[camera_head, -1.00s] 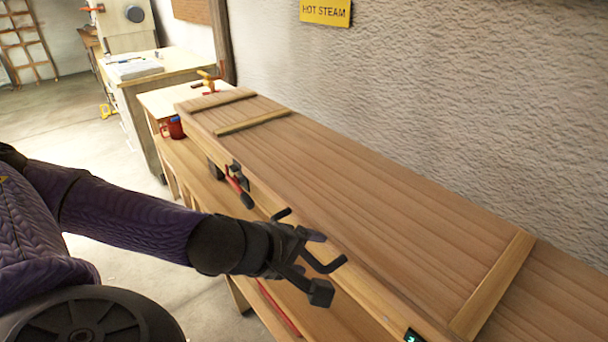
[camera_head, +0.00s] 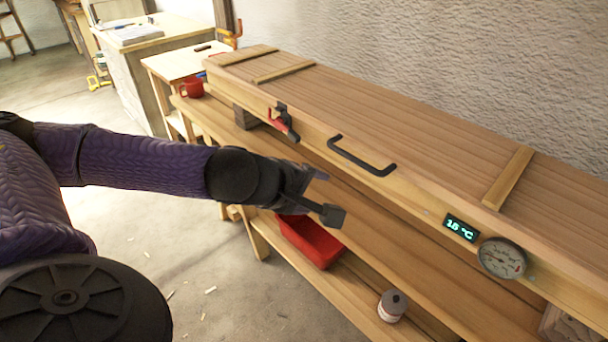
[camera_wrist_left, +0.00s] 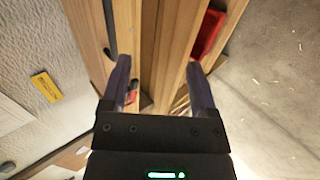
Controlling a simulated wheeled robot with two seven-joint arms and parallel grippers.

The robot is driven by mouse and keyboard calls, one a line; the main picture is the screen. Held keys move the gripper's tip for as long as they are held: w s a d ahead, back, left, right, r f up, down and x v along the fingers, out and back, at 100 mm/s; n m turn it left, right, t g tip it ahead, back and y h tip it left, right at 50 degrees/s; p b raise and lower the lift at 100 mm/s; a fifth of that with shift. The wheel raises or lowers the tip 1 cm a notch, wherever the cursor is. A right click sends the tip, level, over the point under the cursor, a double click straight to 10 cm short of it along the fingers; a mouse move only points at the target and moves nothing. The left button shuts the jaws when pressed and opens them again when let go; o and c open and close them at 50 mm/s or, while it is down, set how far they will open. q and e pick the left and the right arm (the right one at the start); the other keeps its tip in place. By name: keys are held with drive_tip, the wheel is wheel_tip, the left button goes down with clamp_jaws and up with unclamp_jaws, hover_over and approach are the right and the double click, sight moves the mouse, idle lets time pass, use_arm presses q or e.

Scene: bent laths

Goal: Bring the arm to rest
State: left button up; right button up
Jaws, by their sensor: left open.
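My left arm comes in from the left in the head view. My left gripper (camera_head: 322,194) is open and empty, in front of the long wooden steam box (camera_head: 400,140). It is apart from the black handle (camera_head: 362,160) on the box's front face. In the left wrist view, the two fingers of the left gripper (camera_wrist_left: 160,85) stand apart with nothing between them. The box (camera_wrist_left: 90,30) runs past the left finger there. The box's lid is down. My right gripper is not in view.
A red toggle latch (camera_head: 283,123), a display reading 18 °C (camera_head: 461,228) and a dial gauge (camera_head: 502,258) sit on the box front. The lower shelf holds a red bin (camera_head: 310,240) and a small jar (camera_head: 392,305). A red mug (camera_head: 192,88) stands further back.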

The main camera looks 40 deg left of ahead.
use_arm(q)
drive_tip(key=w+d+f+n+g+h, duration=0.1)
drive_tip(key=w+d+f+n+h, duration=0.25)
drive_tip(key=d+f+n, duration=0.35)
drive_tip(key=w+d+f+n+h, duration=0.25)
drive_tip(key=w+f+n, duration=0.2)
drive_tip(key=n, duration=0.35)
drive_tip(key=s+a+f+n+t+y, duration=0.1)
drive_tip(key=s+a+f+n+y, duration=0.1)
drive_tip(key=f+n, duration=0.65)
drive_tip(key=s+a+f+n+t+y, duration=0.1)
drive_tip(key=s+a+f+n, duration=0.15)
drive_tip(key=f+n, duration=0.6)
drive_tip(key=s+f+n+g+y, duration=0.4)
drive_tip(key=s+f+n, duration=0.6)
drive_tip(key=s+n, duration=0.3)
drive_tip(key=s+d+f+n+g, duration=0.2)
drive_tip(key=s+f+n+g, duration=0.1)
drive_tip(key=s, duration=0.8)
drive_tip(key=s+d+f+n+g, duration=0.2)
drive_tip(key=s+f+n+g, duration=0.1)
drive_tip(key=s, duration=0.9)
drive_tip(key=shift+d+n, duration=0.15)
drive_tip(key=shift+n, duration=0.55)
